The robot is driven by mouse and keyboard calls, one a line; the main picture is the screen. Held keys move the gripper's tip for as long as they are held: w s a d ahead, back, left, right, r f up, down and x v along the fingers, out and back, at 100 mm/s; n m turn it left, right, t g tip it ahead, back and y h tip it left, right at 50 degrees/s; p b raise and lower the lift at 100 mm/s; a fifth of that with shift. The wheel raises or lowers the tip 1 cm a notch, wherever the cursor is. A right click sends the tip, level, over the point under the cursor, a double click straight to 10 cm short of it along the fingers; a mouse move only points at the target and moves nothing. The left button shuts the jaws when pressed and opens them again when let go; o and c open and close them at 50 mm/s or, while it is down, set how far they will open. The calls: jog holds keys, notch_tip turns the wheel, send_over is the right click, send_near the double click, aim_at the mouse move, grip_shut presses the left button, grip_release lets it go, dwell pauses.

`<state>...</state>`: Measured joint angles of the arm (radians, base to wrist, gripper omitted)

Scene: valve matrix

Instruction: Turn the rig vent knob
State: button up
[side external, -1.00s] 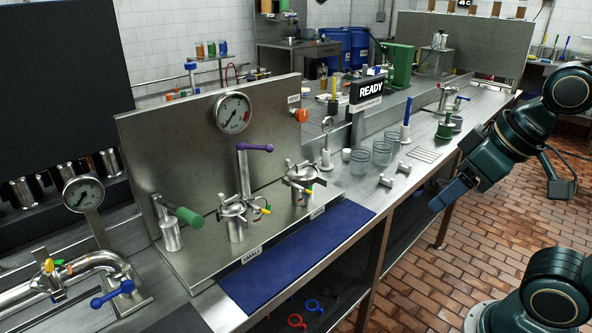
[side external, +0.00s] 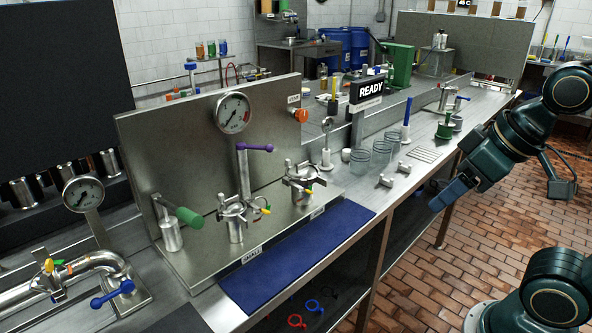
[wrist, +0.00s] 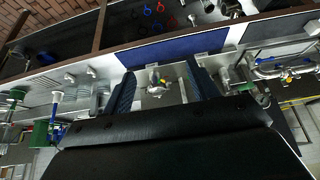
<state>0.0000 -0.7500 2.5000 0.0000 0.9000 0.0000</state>
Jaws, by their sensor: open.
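The vent knob (side external: 301,115) is a small orange knob on the right edge of the upright steel panel (side external: 180,130), beside a small label. I cannot make it out in the wrist view. My gripper (side external: 438,196) is off to the right of the bench front, well apart from the knob. In the wrist view, its two blue fingers (wrist: 162,76) stand wide apart with nothing held between them. A steel clamp fitting (wrist: 157,85) on the rig shows beyond the gap.
A round gauge (side external: 233,112), a purple-handled lever (side external: 255,148) and a green-handled valve (side external: 188,217) are on the rig. Glass jars (side external: 381,153) and a READY sign (side external: 369,90) stand to the right. A blue mat (side external: 295,260) lies clear along the front.

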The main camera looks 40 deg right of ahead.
dwell(0.5)
jog(key=w+a+n+t+y, duration=0.25)
jog(key=w+n, duration=0.45)
jog(key=w, duration=1)
jog(key=t+h, duration=0.3)
jog(key=t, duration=0.7)
send_near(304, 116)
jog(key=s, duration=0.3)
jog(key=shift+d+m+y, duration=0.15)
jog(key=shift+m+y, duration=0.1)
jog(key=shift+m, duration=0.05)
jog(key=shift+w, duration=6.85)
